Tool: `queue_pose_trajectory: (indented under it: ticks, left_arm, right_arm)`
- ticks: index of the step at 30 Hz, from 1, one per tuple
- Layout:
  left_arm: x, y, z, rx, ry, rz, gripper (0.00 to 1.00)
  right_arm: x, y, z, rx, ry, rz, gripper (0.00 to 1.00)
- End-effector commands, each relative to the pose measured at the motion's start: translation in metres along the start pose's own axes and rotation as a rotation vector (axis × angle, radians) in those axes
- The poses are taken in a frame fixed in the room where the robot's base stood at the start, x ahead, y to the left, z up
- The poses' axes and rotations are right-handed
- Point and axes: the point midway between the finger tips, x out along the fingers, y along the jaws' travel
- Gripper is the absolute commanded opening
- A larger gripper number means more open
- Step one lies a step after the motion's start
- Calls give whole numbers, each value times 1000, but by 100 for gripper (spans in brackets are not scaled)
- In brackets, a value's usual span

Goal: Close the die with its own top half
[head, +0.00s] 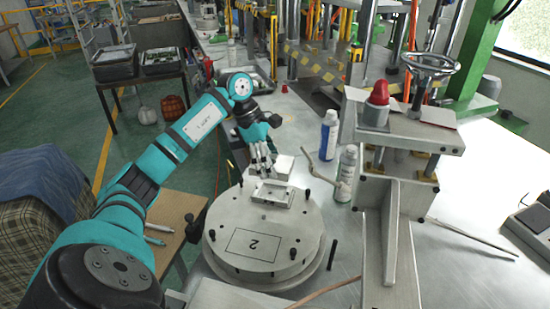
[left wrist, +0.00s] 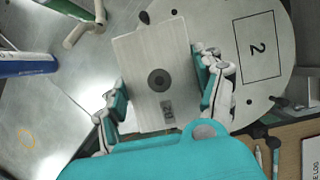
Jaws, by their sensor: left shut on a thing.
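My left gripper (head: 262,160) is shut on the die's top half (head: 284,168), a pale metal block. In the left wrist view the block (left wrist: 140,65) lies between the two fingers (left wrist: 166,90), its face showing a dark round hole and a small dark marking. The die's lower half (head: 272,193), an open rectangular metal piece, lies on the round plate (head: 225,220) marked 2. The held block appears just behind the lower half in the head view; the gap between them is unclear. The lower half is not seen in the left wrist view. My right gripper is not in view.
Several dark pins stand up from the round plate. Behind it to the right are a blue and white spray can (head: 328,136), another can (head: 346,175) and a bent tan handle (head: 322,172). A press with a handwheel (head: 430,64) stands at the right.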

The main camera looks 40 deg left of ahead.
Motion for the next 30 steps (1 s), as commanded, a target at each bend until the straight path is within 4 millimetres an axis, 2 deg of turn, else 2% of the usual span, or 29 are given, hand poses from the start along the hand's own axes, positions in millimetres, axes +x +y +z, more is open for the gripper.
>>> queue_pose_trajectory:
  ticks: [4, 11, 19, 30]
  left_arm:
    - [-1, 0, 1, 2, -2, 2, 22]
    - [-1, 0, 1, 1, -4, 5, 22]
    - [17, 0, -6, 2, -4, 2, 22]
    - [48, 0, -18, 3, -5, 2, 22]
  right_arm:
    - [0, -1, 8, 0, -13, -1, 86]
    - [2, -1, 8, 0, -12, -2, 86]
    - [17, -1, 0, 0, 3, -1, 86]
    - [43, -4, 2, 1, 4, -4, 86]
